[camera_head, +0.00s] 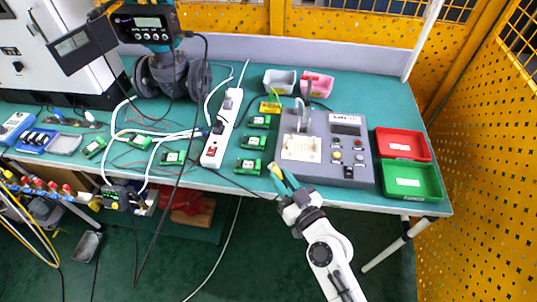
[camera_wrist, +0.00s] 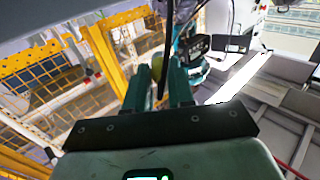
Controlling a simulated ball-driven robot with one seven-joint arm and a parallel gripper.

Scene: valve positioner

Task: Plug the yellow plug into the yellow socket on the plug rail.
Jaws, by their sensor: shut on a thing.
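My gripper (camera_head: 284,180) is at the front edge of the table, below the grey control box, with its teal fingers pointing up and left. It is shut on a small yellow plug (camera_head: 275,168), which shows at the fingertips. In the wrist view the plug (camera_wrist: 157,66) is a yellowish end between the two fingers (camera_wrist: 160,80), partly hidden by a dark cable. A white strip (camera_head: 221,130) with a red switch, probably the plug rail, stands slanted on the table left of my gripper and apart from it. I cannot make out a yellow socket on it.
The grey control box (camera_head: 325,145) stands just behind my gripper. Red (camera_head: 403,145) and green (camera_head: 411,180) trays are at the right. Several green modules (camera_head: 248,166) and loose white cables lie around the strip. The green tabletop (camera_head: 225,182) is bare near the front edge.

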